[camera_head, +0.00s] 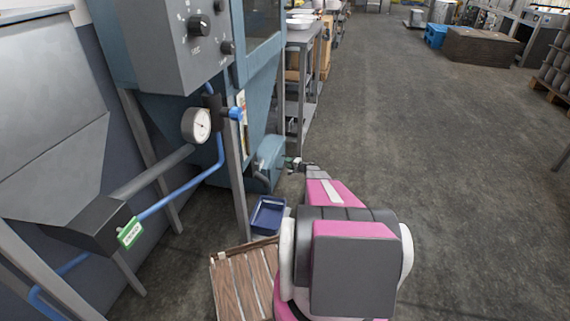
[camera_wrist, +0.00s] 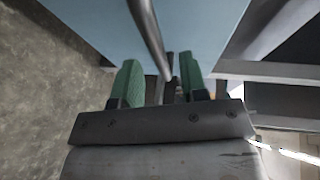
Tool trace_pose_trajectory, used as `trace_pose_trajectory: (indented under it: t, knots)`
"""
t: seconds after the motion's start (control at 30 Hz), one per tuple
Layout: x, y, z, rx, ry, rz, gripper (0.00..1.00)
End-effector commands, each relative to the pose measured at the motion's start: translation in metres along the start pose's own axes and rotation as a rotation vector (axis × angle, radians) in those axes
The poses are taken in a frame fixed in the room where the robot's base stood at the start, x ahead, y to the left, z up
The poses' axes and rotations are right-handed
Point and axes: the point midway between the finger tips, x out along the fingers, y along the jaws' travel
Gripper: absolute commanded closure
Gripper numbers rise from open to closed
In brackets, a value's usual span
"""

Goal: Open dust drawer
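The likely dust drawer (camera_head: 271,158) is a blue-grey box low on the side of the blue cabinet, and it looks shut. A curved grey handle (camera_head: 259,172) shows at its lower left. My gripper (camera_head: 293,163) is just right of the box, partly hidden by my arm. In the wrist view my gripper (camera_wrist: 158,85) has its two green fingers well apart. A round metal bar (camera_wrist: 150,36), likely the handle, runs down from the top edge into the space between them. The fingers do not appear closed on it. The blue panel (camera_wrist: 90,25) fills the top.
A small dark blue bin (camera_head: 268,215) stands on the floor below the box, behind a wooden pallet (camera_head: 240,281). A cabinet leg (camera_head: 236,185) stands left of the bin. A metal shelf rack (camera_head: 300,85) is behind. Open floor (camera_head: 440,150) lies right.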

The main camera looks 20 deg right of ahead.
Motion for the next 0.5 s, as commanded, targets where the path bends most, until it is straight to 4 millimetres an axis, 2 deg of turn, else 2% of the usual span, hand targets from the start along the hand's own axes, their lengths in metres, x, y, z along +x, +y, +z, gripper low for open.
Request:
trace_pose_trajectory:
  t: [0.1,0.2,0.5]
  knots:
    - [0.019,0.001,-0.001,0.0,-0.002,0.0,0.6]
    - [0.027,0.0,0.0,0.0,-0.001,0.0,0.6]
    - [0.03,0.0,0.0,0.0,0.0,0.0,0.6]
